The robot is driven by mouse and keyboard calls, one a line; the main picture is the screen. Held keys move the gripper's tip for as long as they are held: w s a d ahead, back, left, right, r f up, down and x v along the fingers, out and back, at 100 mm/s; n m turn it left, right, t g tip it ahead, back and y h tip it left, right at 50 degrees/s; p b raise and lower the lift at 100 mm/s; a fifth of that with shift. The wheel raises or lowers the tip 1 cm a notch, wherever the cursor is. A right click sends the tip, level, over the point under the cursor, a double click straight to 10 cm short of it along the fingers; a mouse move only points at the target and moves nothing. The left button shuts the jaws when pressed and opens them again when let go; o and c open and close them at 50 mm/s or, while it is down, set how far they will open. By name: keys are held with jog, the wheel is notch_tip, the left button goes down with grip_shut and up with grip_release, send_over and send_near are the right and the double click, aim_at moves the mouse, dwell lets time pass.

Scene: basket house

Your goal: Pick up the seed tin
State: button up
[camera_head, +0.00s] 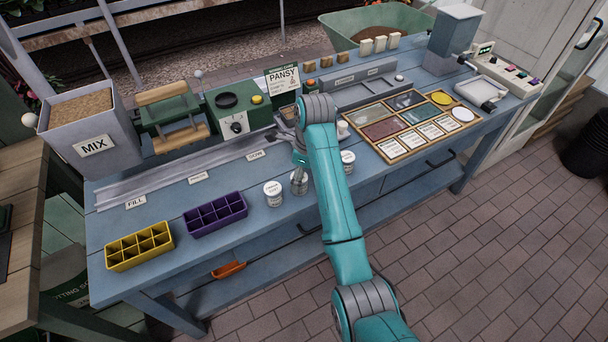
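Several small tins stand along the front of the blue bench. One white labelled tin (272,194) is left of my arm, and another white labelled tin (347,160) is right of it. A greyish tin or cup (299,183) stands between them, directly below my gripper (299,165) in the picture. The labels are too small to read. My gripper points down, partly hidden by my wrist. I cannot tell whether its fingers touch this tin or are closed.
A purple tray (214,215) and a yellow tray (140,247) sit at the front left. The MIX hopper (95,135), green machine (235,112) and PANSY sign (282,80) stand behind. A framed board of samples (412,124) lies on the right.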

jog(key=shift+a+f, duration=0.25)
jog(key=shift+f, duration=1)
jog(key=shift+c, duration=0.2)
jog(key=c, duration=1.2)
jog(key=shift+c, duration=0.2)
